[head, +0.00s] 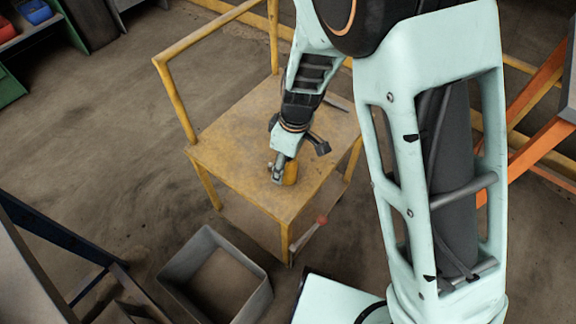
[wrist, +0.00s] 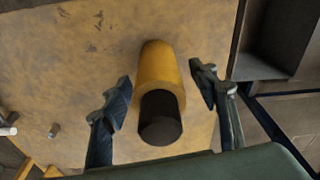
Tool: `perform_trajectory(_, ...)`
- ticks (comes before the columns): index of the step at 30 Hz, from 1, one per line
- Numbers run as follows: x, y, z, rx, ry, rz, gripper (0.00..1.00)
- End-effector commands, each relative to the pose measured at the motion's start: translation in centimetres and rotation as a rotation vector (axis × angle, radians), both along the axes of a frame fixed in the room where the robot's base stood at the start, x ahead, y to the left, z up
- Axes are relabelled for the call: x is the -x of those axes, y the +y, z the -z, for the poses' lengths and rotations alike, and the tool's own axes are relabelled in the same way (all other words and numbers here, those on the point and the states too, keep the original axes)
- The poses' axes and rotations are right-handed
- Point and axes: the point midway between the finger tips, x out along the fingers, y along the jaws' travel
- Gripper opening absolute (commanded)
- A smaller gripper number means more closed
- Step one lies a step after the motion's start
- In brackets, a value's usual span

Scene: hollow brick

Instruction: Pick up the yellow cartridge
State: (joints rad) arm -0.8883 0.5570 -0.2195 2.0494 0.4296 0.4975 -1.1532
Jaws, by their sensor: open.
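The yellow cartridge (wrist: 157,66) is a cylinder with a black end (wrist: 160,118). In the wrist view it stands out between the two fingers of my gripper (wrist: 161,96), with a gap on each side. My gripper is open. In the head view the cartridge (head: 291,173) is on the yellow table (head: 238,152), partly hidden behind my gripper (head: 280,172). My gripper is down close to the tabletop there.
A grey open bin (head: 199,247) stands on the floor in front of the table. The table has a yellow rail (head: 174,101) at its left. An orange frame (head: 545,145) stands at the right. Small items lie at the wrist view's left edge. Floor left of the table is clear.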

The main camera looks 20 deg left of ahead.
Motion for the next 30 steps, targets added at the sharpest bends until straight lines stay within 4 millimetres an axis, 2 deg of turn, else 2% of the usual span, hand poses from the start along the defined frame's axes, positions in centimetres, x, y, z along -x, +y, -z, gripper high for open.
perform_trajectory(4,-0.02,0.0,-0.07,0.0,0.0,0.0,0.52)
perform_trajectory(18,-0.02,-0.02,-0.09,0.0,0.0,0.0,0.0)
perform_trajectory(30,-0.07,0.06,-0.81,-0.002,-0.001,-0.001,0.0)
